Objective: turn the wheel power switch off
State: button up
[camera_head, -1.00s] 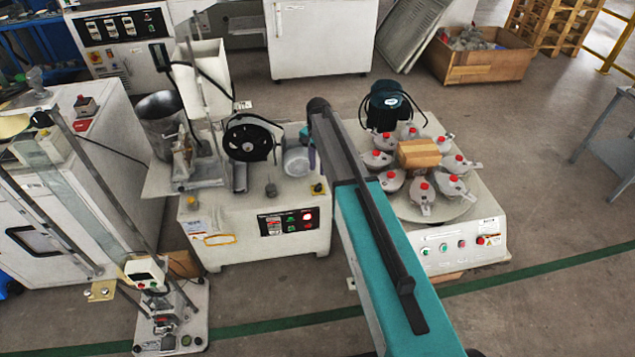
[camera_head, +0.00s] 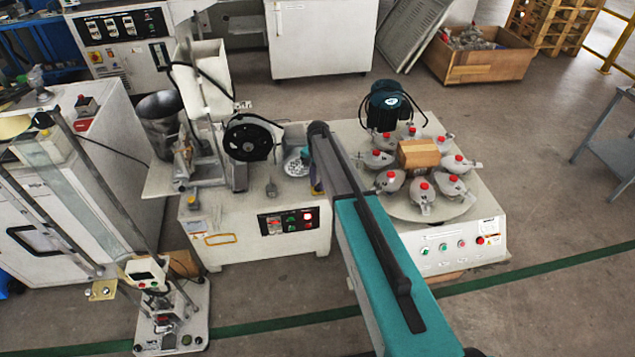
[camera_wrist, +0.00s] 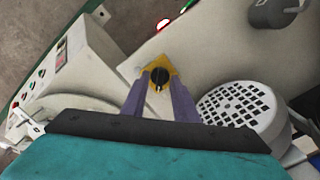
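The wheel power switch is a black rotary knob on a yellow plate (camera_wrist: 159,78), set on the pale top of the machine in the wrist view. The knob's handle points roughly up and down in that picture. My gripper (camera_wrist: 159,82) has two purple fingers, one on each side of the knob. A gap shows between them, and contact with the knob cannot be made out. In the head view my gripper (camera_head: 316,181) is at the front right corner of the white machine (camera_head: 255,195) and largely covers the switch.
A white round cover with dark holes (camera_wrist: 243,115) sits right beside the fingers. A control panel (camera_head: 289,221) with a lit red button is on the machine's front. To the right stands a turntable machine (camera_head: 470,245) with several red-capped grey pieces and a brown block (camera_head: 418,153).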

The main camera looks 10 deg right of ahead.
grip_shut()
jog(key=shift+n, duration=0.4)
jog(key=n, duration=0.6)
jog(key=shift+n, duration=0.4)
jog(key=n, duration=0.5)
jog(key=shift+p, duration=0.35)
jog(key=n, duration=0.5)
jog(key=shift+n, duration=0.3)
